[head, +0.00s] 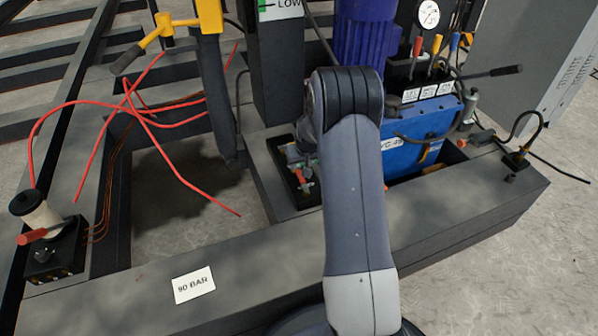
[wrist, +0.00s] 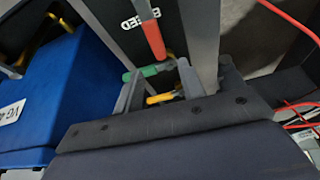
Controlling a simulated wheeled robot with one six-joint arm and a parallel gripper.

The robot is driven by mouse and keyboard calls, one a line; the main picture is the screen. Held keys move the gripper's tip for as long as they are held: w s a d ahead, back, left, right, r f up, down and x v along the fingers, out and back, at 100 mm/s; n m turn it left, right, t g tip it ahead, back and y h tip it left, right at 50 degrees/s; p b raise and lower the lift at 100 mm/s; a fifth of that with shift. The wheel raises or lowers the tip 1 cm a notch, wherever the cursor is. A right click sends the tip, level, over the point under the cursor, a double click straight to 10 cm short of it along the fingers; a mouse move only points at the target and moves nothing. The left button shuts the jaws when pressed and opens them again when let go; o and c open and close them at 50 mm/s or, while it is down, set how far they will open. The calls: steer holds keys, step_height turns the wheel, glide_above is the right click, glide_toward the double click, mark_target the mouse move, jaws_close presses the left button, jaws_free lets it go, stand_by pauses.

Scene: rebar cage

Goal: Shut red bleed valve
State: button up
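The red bleed valve handle (wrist: 153,38) shows at the top of the wrist view, lying over a dark panel beside a white label reading BLEED (wrist: 140,20). My gripper (wrist: 160,80) is open just below the red handle's end in that view, its two fingers apart. A green handle (wrist: 152,70) and a yellow handle (wrist: 160,98) show around the space between the fingers; I cannot tell whether they touch. In the head view, a red handle (head: 304,180) shows in a dark tray left of my arm, which hides the gripper and part of the tray.
A blue box (head: 408,150) stands right of my arm, with several coloured-handled tools behind it. Red wires (head: 165,150) stick out at left. Another valve with a red handle (head: 45,232) sits at far left. A 90 BAR card (head: 194,285) lies on the front beam.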

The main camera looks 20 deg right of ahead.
mark_target(299, 172)
steer(key=b+x, duration=0.1)
steer(key=x, duration=0.4)
steer(key=shift+f, duration=0.15)
steer(key=shift+c, duration=0.6)
jaws_close()
